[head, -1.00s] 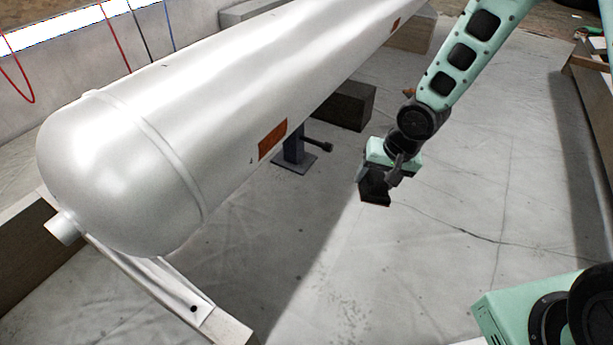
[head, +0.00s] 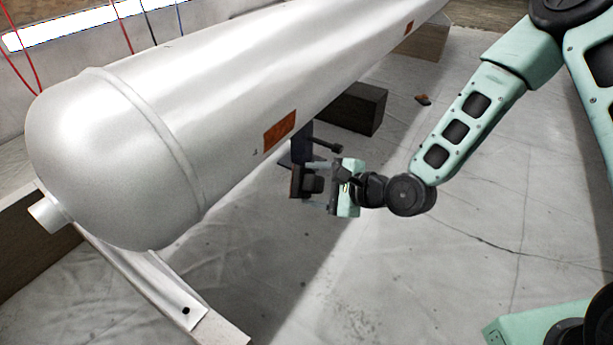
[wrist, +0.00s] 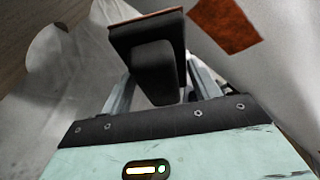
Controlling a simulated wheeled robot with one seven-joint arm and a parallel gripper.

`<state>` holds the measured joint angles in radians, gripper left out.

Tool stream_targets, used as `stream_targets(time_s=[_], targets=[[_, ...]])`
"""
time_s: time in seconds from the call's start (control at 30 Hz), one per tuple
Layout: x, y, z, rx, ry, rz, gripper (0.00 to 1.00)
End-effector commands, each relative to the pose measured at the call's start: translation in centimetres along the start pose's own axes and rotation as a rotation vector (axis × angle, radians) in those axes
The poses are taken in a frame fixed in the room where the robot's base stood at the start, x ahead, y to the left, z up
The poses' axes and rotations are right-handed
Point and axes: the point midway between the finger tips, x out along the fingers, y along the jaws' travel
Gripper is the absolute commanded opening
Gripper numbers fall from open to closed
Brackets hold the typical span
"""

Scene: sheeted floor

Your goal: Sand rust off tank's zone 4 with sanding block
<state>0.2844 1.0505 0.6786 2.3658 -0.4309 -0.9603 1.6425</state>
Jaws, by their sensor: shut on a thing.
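The white tank (head: 200,95) lies slanting across the head view. A rectangular orange-brown rust patch (head: 280,131) is on its near side; a tiny mark beside it is too small to read. Another patch (head: 409,27) is farther along. My gripper (head: 320,186) is shut on the dark sanding block (head: 296,181), just below and right of the nearer patch. In the wrist view the sanding block (wrist: 155,65) is between the fingers, its brownish face pointing away from my gripper. A rust patch (wrist: 226,24) shows to its right, apart from it.
A dark stand (head: 303,140) with a side handle is under the tank, close behind the block. A dark box (head: 350,108) and a small brown piece (head: 423,100) are on the floor. A pale rail (head: 150,272) lies below the tank's near end.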

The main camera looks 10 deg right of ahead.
Motion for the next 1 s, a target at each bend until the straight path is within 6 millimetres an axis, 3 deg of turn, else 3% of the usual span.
stream_targets(time_s=[0.1,0.33,0.53,1.0], targets=[[1.0,-0.3,0.9,0.075,-0.003,-0.151,0.43],[1.3,-2.4,1.9,0.138,0.008,-0.339,0.43],[1.9,-3.2,2.4,0.143,0.011,-0.366,0.43],[5.7,-4.8,3.9,0.141,0.011,-0.364,0.43]])
